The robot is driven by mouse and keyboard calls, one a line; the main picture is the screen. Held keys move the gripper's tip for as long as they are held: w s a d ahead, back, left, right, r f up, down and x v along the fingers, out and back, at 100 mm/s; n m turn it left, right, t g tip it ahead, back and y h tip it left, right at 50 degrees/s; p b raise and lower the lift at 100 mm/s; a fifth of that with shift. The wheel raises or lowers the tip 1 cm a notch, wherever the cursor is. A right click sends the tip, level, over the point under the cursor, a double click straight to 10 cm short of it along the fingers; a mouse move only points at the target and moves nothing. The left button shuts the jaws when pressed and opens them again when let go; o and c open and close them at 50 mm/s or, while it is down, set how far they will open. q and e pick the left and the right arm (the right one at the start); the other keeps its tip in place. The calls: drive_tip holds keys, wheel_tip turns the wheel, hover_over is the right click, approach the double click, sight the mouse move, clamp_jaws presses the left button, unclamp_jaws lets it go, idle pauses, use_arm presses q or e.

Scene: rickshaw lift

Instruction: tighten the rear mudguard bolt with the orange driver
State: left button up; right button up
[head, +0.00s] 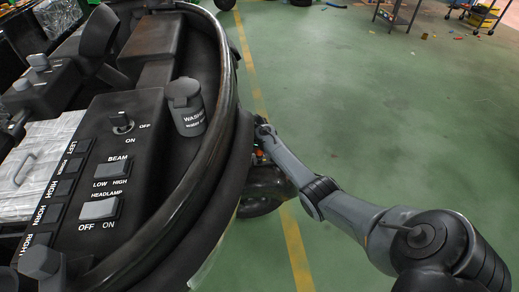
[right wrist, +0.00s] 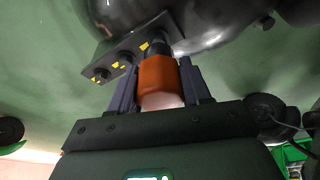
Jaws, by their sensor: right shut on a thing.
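The orange driver (right wrist: 158,80) is upright between the two dark fingers of my right gripper (right wrist: 156,68), which is shut on it. The driver's dark tip meets or nearly meets the dark bracket plate (right wrist: 115,50) at its right end; the bolt there is hidden by the tip. Two more dark bolts, marked yellow, show to the left on the plate. A glossy dark curved panel, perhaps the mudguard (right wrist: 210,20), is above. In the head view a bit of orange shows at my right gripper (head: 261,148), beside the rickshaw's outer edge. My left gripper is not in view.
The rickshaw's dark body and dashboard (head: 140,110) fill the left of the head view, with a dark wheel (head: 258,205) below its edge. Green floor (head: 400,120) with a yellow line lies open to the right. A blue cart (head: 478,15) stands far back.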

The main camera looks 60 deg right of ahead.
idle(0.3)
drive_tip(key=shift+f+b, duration=0.3)
drive_tip(key=shift+f, duration=0.45)
drive_tip(key=shift+f+b, duration=0.3)
drive_tip(key=shift+f, duration=0.35)
